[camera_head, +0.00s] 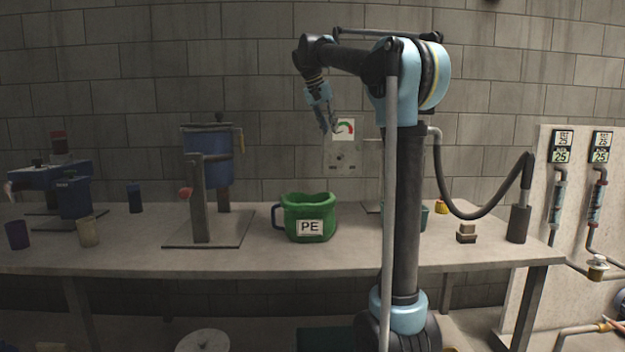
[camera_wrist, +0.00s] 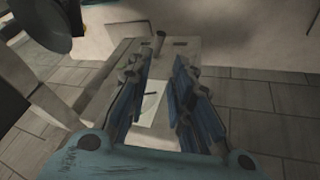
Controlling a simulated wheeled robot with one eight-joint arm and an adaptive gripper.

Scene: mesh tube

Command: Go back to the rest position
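My gripper (camera_head: 326,124) hangs from my raised, bent arm, in the air above the table and in front of the grey wall. In the wrist view my gripper (camera_wrist: 160,68) shows two blue fingers standing apart, with nothing between them. A green jug (camera_head: 310,218) with a "PE" label stands upright on the table, below and apart from my gripper.
The long table (camera_head: 330,258) carries a blue tank on a stand (camera_head: 208,158), a blue machine (camera_head: 50,178) at the left, small cups (camera_head: 88,232) and small blocks (camera_head: 466,233). A dark hose (camera_head: 460,212) loops at the right. A pale panel with gauges (camera_head: 580,200) stands far right.

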